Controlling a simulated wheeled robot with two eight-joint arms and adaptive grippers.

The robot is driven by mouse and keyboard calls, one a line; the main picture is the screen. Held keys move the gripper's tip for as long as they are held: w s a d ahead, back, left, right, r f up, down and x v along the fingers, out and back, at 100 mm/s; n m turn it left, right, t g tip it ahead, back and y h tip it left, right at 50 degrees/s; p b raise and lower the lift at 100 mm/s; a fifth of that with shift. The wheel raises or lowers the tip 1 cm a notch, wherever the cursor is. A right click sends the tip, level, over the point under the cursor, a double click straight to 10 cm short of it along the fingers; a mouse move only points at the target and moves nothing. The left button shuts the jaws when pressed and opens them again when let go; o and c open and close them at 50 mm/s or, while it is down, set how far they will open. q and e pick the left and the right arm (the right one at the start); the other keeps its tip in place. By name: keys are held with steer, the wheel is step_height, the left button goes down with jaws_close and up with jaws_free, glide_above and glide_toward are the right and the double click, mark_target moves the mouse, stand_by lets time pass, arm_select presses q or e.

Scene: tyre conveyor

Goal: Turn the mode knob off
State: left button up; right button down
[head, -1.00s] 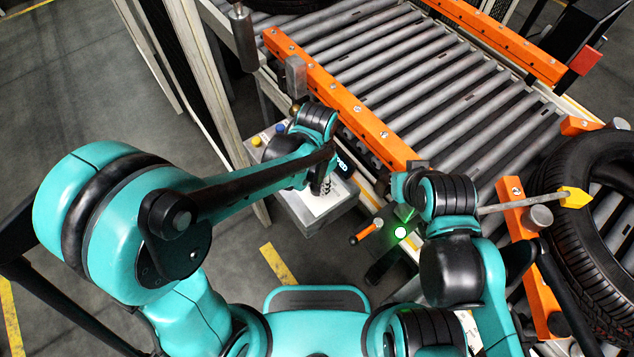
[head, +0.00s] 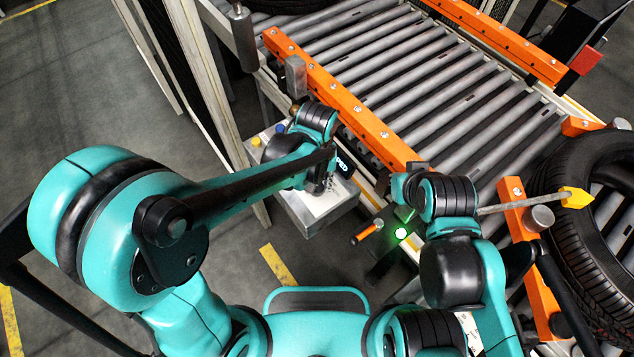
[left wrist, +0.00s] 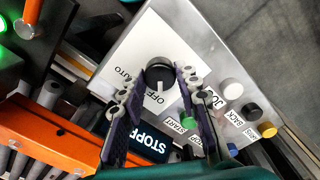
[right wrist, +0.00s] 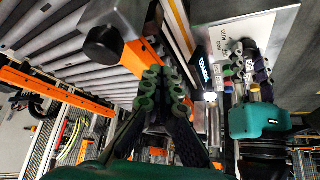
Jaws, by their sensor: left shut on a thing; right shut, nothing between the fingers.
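The mode knob (left wrist: 160,72) is a round black knob with a white pointer mark, on a white plate of the control box. In the left wrist view its mark points toward the OFF label (left wrist: 157,97); the AUTO label (left wrist: 122,73) is beside it. My left gripper (left wrist: 160,80) has a finger on each side of the knob and is shut on it. In the head view my left gripper (head: 326,180) is over the control box (head: 322,218), and the knob is hidden. My right gripper (right wrist: 163,90) is shut and empty, well away from the knob.
A display (left wrist: 150,142) reading STOPPED and several push buttons, including a green one (left wrist: 190,119), lie close to the left fingers. An orange-handled lever (head: 366,232) and a green light (head: 401,233) stand near the right arm. The roller conveyor (head: 440,90) lies beyond; a tyre (head: 600,290) is at right.

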mark_target(317, 187)
stand_by(0.4)
arm_select(q)
steer(key=o, duration=1.2)
steer(key=shift+c, duration=0.2)
step_height(317, 187, up, 12)
steer(key=shift+s+f, duration=0.1)
